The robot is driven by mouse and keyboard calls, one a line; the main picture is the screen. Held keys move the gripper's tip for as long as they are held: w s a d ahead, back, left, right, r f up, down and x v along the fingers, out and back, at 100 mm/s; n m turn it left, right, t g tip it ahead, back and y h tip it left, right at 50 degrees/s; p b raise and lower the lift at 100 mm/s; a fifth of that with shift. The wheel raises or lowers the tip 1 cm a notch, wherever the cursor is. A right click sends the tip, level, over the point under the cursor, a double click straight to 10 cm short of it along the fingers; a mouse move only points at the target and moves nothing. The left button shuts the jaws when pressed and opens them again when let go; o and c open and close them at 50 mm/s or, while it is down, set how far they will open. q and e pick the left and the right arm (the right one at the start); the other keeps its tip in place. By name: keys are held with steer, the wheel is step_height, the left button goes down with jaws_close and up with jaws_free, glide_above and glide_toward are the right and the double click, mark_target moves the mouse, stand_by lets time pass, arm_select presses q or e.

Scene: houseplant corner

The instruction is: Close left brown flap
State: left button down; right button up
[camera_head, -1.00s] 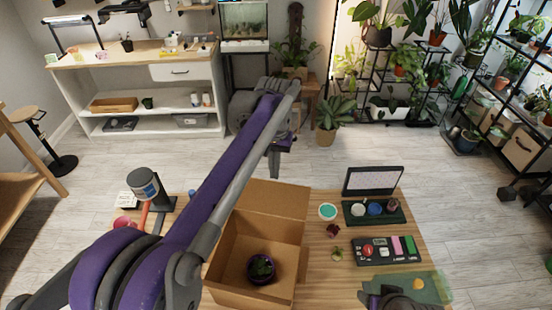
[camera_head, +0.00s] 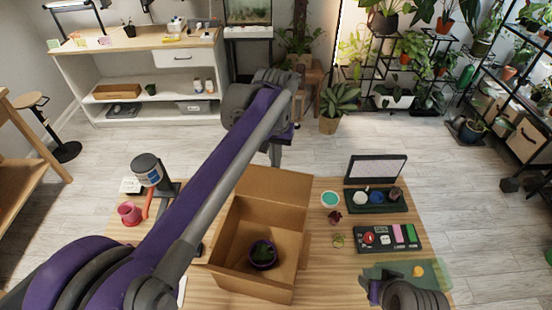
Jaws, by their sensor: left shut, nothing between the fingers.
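An open brown cardboard box (camera_head: 290,222) stands on the wooden table. Its far flap (camera_head: 273,186) stands up, leaning back. A brown edge (camera_head: 200,262) sticks out at the box's left, mostly behind my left arm; I cannot tell how far the left flap is tilted. A small plant in a purple pot (camera_head: 262,262) sits inside the box. My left gripper (camera_head: 276,155) is shut and empty, pointing down beyond the far flap and apart from it in the picture. My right gripper (camera_head: 371,288) is low at the right, over the green mat; its fingers are unclear.
A red mug (camera_head: 129,214) and a grey-topped device (camera_head: 150,172) stand left of the box. Right of it are a teal-topped jar (camera_head: 331,199), a dark tray with pots (camera_head: 376,200), a marker tray (camera_head: 385,239) and a green mat (camera_head: 440,272). Floor beyond the table is clear.

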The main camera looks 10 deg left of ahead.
arm_select(q)
steer(key=shift+s+t, duration=0.2)
steer(key=shift+t, duration=0.2)
steer(key=shift+s+r+t, duration=0.15)
steer(key=shift+s+t, duration=0.3)
steer(key=shift+t, duration=0.25)
steer(key=shift+s+r+t, duration=0.25)
steer(key=shift+s+t, duration=0.55)
steer(key=shift+s, duration=0.15)
steer(key=s+f+t, duration=0.1)
steer(key=s+t, duration=0.6)
steer(key=shift+a+h, duration=0.25)
steer(key=shift+h, duration=0.05)
arm_select(e)
steer(key=shift+s+r, duration=0.35)
steer(key=shift+s, duration=0.2)
arm_select(q)
steer(key=shift+f, duration=0.15)
arm_select(e)
steer(key=shift+f, duration=0.15)
